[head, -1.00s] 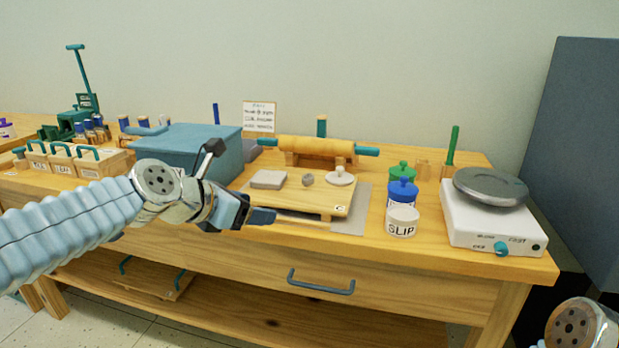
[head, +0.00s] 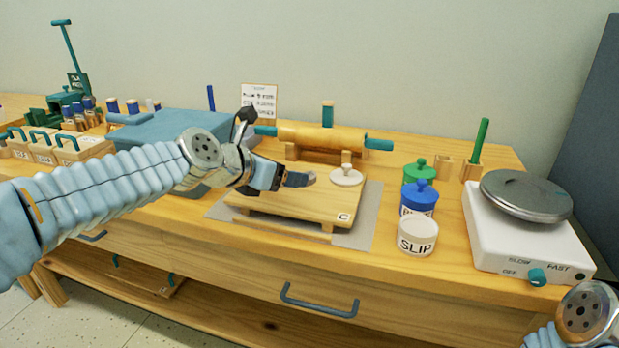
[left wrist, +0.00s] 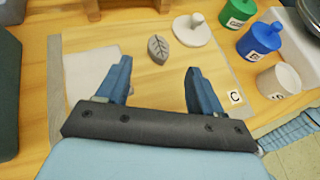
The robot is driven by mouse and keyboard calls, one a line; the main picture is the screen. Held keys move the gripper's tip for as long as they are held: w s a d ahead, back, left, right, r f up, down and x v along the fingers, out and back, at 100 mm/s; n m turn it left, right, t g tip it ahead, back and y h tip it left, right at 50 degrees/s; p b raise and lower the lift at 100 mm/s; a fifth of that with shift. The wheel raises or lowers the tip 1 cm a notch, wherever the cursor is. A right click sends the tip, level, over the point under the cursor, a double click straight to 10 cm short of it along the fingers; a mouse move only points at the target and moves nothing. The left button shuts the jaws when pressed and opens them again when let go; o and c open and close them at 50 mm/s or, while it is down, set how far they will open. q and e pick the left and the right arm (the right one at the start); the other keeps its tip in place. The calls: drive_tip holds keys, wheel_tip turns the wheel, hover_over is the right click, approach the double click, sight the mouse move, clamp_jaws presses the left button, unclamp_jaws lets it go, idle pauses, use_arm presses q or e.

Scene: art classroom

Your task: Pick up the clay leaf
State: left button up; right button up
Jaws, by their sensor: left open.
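The clay leaf (left wrist: 158,48) is a small grey leaf shape with carved veins, lying on the wooden board (head: 310,213). In the left wrist view it lies beyond my left gripper (left wrist: 158,80), roughly in line with the gap between the two blue fingers. The fingers are open with nothing between them. In the head view my left gripper (head: 298,179) is over the board, and it covers at least part of the leaf. My right arm shows only at the lower right corner; its gripper is out of frame.
A white knobbed disc (head: 346,177) sits on the board near the leaf. A pale slab (left wrist: 90,72) lies left of the leaf. A rolling pin (head: 320,137) rests behind. A slip jar (head: 417,236), lidded pots and a white turntable base (head: 525,240) stand to the right.

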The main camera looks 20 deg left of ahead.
use_arm(q)
drive_tip(key=x, duration=0.7)
drive_tip(key=shift+w+a+r, duration=0.1)
drive_tip(key=c, duration=1.2)
drive_tip(key=shift+o, duration=0.2)
